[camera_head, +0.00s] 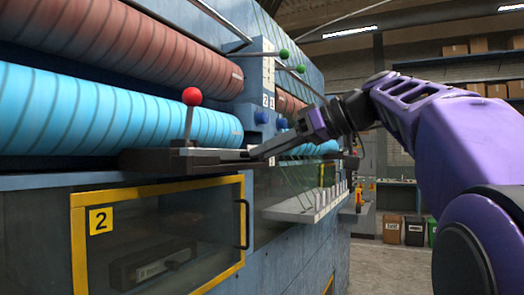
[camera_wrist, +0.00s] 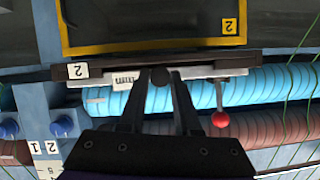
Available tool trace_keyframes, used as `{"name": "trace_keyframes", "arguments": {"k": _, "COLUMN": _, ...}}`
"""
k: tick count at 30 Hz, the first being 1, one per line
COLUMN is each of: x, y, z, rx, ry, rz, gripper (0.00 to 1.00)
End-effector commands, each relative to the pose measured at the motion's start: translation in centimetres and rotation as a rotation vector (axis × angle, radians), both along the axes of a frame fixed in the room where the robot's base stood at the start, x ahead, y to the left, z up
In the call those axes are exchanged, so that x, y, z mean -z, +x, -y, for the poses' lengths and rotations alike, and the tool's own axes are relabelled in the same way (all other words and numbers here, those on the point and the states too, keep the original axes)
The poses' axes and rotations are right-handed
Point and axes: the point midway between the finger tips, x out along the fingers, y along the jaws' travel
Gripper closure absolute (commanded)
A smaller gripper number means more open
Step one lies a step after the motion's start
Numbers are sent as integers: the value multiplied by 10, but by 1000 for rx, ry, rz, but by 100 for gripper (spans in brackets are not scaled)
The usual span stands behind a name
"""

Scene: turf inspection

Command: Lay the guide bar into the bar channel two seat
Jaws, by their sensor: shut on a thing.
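My gripper (camera_wrist: 159,75) is shut on a dark round grip on the guide bar, with one finger on each side of it. The guide bar (camera_wrist: 202,77) is a thin grey bar with a small white label, lying along the dark channel (camera_wrist: 250,66) marked 2 in the wrist view. In the head view my gripper (camera_head: 256,152) reaches down at the right part of the dark channel (camera_head: 150,160). The bar is hard to separate from the channel there. I cannot tell whether it is fully down in the seat.
A red-ball lever (camera_head: 191,97) stands up by the channel; its ball also shows in the wrist view (camera_wrist: 220,119). Blue (camera_head: 70,110) and red rollers lie behind. A yellow-framed window (camera_head: 160,187) marked 2 is below. A pale shelf (camera_head: 300,210) projects to the right.

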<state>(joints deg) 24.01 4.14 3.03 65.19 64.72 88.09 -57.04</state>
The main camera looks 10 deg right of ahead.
Motion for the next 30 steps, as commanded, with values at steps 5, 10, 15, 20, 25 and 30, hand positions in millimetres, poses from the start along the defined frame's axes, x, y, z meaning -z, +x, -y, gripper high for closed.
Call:
{"name": "trace_keyframes", "arguments": {"k": 5, "x": 4, "y": 0, "z": 0, "rx": 0, "ry": 0, "rz": 1, "gripper": 100}}
{"name": "trace_keyframes", "arguments": {"k": 10, "x": 7, "y": 0, "z": 0, "rx": 0, "ry": 0, "rz": 1, "gripper": 100}}
{"name": "trace_keyframes", "arguments": {"k": 15, "x": 7, "y": 0, "z": 0, "rx": 0, "ry": 0, "rz": 1, "gripper": 43}}
{"name": "trace_keyframes", "arguments": {"k": 20, "x": 7, "y": 0, "z": 0, "rx": 0, "ry": 0, "rz": 1, "gripper": 33}}
{"name": "trace_keyframes", "arguments": {"k": 25, "x": 8, "y": 0, "z": 0, "rx": 0, "ry": 0, "rz": -1, "gripper": 33}}
{"name": "trace_keyframes", "arguments": {"k": 30, "x": 2, "y": -5, "z": 10, "rx": 2, "ry": 1, "rz": 0, "gripper": 33}}
